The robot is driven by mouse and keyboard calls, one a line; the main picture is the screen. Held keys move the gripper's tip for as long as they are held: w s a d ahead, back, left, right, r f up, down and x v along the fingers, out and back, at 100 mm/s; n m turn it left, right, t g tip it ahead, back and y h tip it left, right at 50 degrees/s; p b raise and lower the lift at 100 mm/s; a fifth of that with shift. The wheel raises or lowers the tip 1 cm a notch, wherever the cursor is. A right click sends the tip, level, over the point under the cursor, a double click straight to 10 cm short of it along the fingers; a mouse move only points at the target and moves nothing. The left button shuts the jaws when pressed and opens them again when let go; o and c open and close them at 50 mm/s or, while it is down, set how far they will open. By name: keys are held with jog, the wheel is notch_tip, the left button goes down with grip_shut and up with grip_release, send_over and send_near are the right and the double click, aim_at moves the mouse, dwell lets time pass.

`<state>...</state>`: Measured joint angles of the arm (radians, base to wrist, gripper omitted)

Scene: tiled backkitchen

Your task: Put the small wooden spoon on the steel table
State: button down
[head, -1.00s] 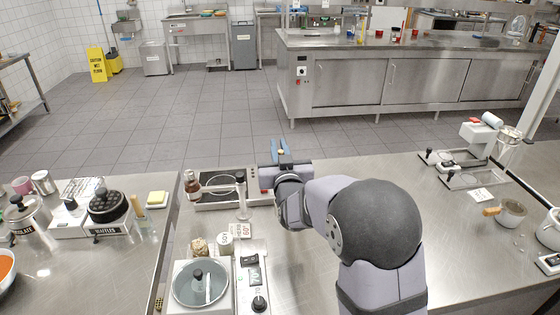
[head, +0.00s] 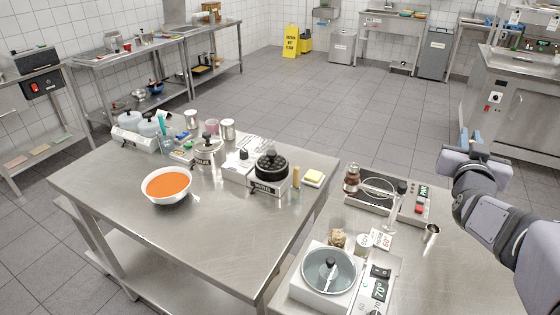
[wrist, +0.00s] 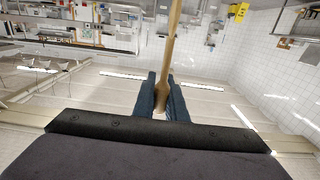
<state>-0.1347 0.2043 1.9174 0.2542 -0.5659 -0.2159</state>
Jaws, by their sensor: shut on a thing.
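My gripper (head: 471,138) is raised at the right of the head view, its blue fingers pointing up. In the wrist view my gripper (wrist: 161,80) is shut on the wooden spoon (wrist: 169,50). The spoon's slim shaft runs from between the fingers to the top edge, so its far end is out of frame. I cannot make out the spoon in the head view. A steel table (head: 232,232) stands at left and centre, apart from my gripper. A second steel worktop (head: 425,270) lies below my arm.

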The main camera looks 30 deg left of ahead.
jog(key=s+a+r+n+g+y+b, duration=0.15)
jog(key=a+n+y, duration=0.4)
jog(key=a, duration=2.35)
jog(key=s+a+n+g+y, duration=0.1)
jog(key=s+a+y, duration=0.1)
jog(key=s+a, duration=0.5)
jog(key=s+a+n+g+y+b, duration=0.1)
jog(key=s+a+y, duration=0.2)
jog(key=a, duration=0.7)
jog(key=s+a+n+g+y, duration=0.2)
jog(key=s+a, duration=0.3)
jog(key=a, duration=0.4)
notch_tip(320, 180, down, 22)
jog(key=p, duration=0.1)
jog(key=shift+w+d+r+p, duration=0.15)
jog(key=shift+r+p, duration=0.05)
jog(key=shift+p, duration=0.1)
jog(key=shift+m, duration=0.25)
